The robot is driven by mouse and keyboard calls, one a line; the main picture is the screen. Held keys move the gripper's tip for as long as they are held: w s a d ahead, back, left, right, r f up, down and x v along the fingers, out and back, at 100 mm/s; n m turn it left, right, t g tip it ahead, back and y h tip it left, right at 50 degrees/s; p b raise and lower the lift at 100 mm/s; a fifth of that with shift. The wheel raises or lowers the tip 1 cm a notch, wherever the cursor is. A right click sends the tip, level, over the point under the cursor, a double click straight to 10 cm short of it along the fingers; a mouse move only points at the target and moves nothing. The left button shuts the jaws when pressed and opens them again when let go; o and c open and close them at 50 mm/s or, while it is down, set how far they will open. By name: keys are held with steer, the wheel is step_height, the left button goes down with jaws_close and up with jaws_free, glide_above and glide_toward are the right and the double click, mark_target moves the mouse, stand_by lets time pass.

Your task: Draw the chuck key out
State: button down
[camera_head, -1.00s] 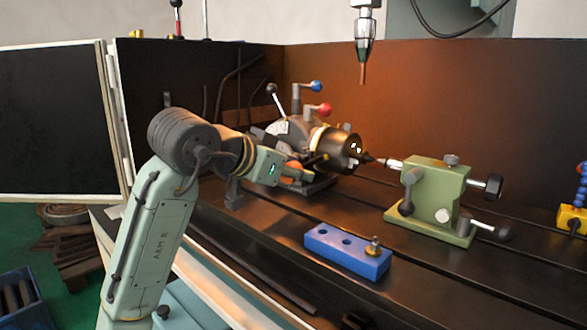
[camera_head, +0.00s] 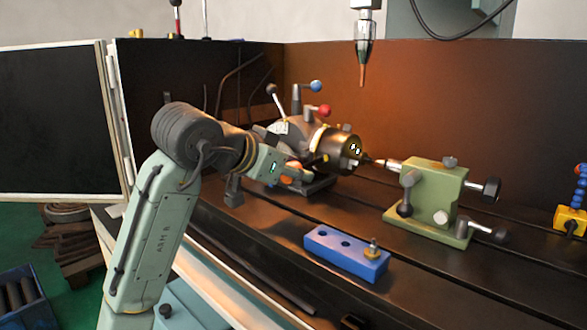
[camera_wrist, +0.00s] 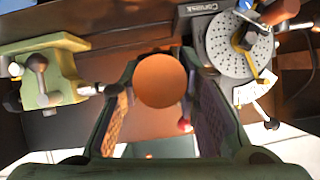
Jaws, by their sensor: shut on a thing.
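The chuck (camera_head: 338,149) is a dark cylinder on the front of the dividing head (camera_head: 290,132). My gripper (camera_head: 300,171) is beside the chuck's near left side. It is shut on an orange round thing (camera_head: 293,166), which looks like the chuck key's handle. In the wrist view the orange end (camera_wrist: 160,80) sits between the two textured finger pads. The key's shank is hidden, so I cannot tell whether its tip is in the chuck's socket.
The green tailstock (camera_head: 432,195) stands right of the chuck, its centre pointing at the chuck face. A blue block (camera_head: 346,252) with holes and a brass stud lies in front. Lever knobs (camera_head: 316,86) rise behind the chuck. A nozzle (camera_head: 363,55) hangs above.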

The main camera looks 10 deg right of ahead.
steer(key=shift+s+a+f, duration=0.15)
steer(key=shift+s+a, duration=0.1)
steer(key=shift+a, duration=0.1)
stand_by(0.3)
steer(key=shift+s+a, duration=0.3)
steer(key=shift+a, duration=0.15)
steer(key=shift+s+a, duration=0.25)
steer(key=shift+a, duration=0.25)
